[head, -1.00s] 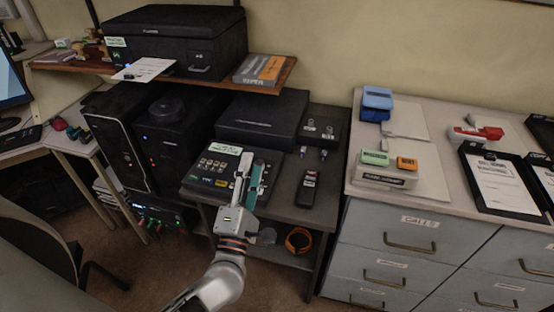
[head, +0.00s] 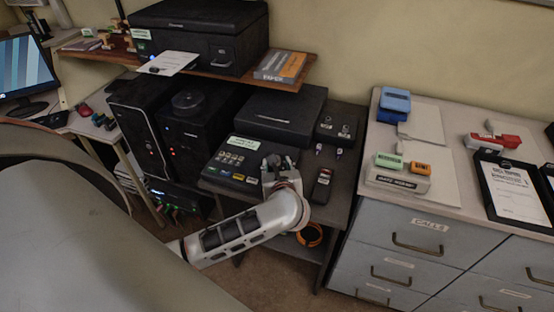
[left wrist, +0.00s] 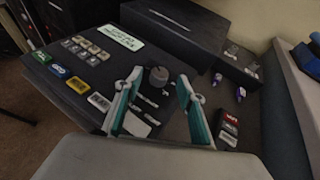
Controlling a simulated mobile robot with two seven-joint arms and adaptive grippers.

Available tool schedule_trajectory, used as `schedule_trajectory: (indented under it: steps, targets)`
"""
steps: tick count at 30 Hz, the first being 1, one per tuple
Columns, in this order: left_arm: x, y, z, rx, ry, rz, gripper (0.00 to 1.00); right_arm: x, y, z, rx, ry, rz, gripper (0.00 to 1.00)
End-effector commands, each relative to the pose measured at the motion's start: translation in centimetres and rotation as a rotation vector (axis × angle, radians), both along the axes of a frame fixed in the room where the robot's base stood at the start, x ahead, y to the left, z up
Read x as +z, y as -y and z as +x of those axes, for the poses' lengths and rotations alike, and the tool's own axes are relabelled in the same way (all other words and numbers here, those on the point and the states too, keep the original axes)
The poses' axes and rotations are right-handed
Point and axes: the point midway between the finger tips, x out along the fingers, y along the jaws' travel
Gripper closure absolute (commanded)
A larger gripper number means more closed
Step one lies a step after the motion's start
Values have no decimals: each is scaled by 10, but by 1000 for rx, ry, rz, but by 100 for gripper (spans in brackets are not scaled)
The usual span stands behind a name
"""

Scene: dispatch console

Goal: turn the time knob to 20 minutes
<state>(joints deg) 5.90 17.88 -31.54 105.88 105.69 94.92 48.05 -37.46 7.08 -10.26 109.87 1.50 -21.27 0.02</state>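The dark control box (head: 222,172) with rows of keys and a pale label sits on the low dark table; it also fills the left of the left wrist view (left wrist: 75,72). In the head view my left gripper (head: 279,163) is over the box's right side and hides the knob. My right gripper is not in view.
A handset with a red label (left wrist: 229,130) lies right of the box. A larger black box (head: 283,112) stands behind, with a small two-knob unit (head: 336,127) beside it. The shelf with the printer (head: 198,38) overhangs at the back. Grey drawers (head: 415,240) stand at the right.

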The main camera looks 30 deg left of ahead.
Motion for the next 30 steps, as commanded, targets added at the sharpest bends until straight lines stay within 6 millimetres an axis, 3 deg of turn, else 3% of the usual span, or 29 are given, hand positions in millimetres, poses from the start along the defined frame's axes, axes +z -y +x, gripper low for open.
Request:
schedule_trajectory:
  steps: [7,17,18,22,30]
  targets:
    - [-10,-17,21,1,-1,4,61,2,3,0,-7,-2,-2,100]
    - [-12,-20,25,0,1,2,61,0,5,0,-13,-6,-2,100]
    - [-12,-20,25,0,1,2,64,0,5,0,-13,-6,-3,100]
    - [-12,-20,24,0,1,2,97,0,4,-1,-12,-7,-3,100]
    - [-13,-20,24,-8,0,2,99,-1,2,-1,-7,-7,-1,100]
